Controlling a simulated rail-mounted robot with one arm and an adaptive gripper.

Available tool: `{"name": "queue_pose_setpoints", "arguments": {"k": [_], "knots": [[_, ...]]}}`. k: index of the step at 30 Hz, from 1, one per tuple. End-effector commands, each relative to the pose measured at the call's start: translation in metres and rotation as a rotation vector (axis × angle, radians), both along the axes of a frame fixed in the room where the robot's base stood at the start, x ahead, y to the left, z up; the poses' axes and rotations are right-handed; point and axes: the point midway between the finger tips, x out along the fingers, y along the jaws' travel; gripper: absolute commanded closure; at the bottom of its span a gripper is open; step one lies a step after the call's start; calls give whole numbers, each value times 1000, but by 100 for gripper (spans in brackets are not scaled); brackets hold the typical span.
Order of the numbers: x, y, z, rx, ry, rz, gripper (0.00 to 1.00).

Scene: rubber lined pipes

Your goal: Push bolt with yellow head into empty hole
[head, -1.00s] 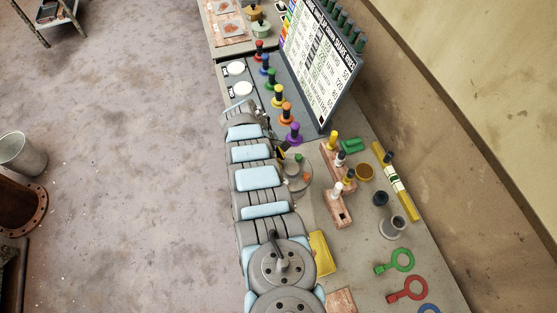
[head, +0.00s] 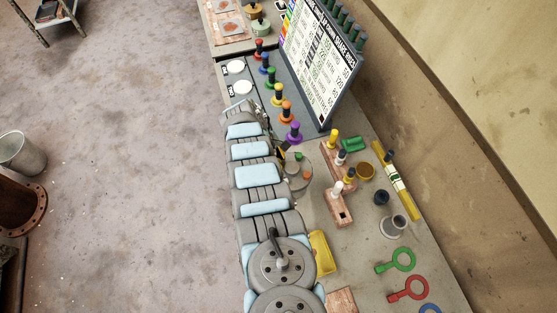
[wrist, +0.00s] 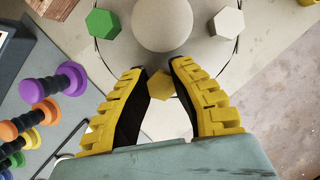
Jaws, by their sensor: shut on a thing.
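In the wrist view, a small bolt with a yellow hexagonal head (wrist: 160,84) sits between the tips of my gripper (wrist: 160,77). The yellow and black fingers are shut on it. A round grey plate (wrist: 130,54) lies beyond the fingertips, with a pale dome (wrist: 162,22) at its middle. A green hex head (wrist: 103,23) and a white hex head (wrist: 227,23) stand on either side of the dome. The bolt's shank and the empty hole cannot be made out. In the head view, the round fixture (head: 297,172) is partly behind my arm.
Several colored knobs stand left of the fingers, including a purple one (wrist: 67,78). Wooden blocks (head: 341,209) with pegs stand right of the fixture. A yellow tray (head: 320,253) lies beside my arm. A sign board (head: 320,60) stands behind the knobs.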

Motion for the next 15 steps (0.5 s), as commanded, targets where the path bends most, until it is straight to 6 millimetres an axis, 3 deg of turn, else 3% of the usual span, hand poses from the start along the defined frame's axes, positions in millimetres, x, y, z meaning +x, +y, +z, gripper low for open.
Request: {"name": "queue_pose_setpoints", "arguments": {"k": [15], "knots": [[0,0,-5,1,-1,0,100]]}}
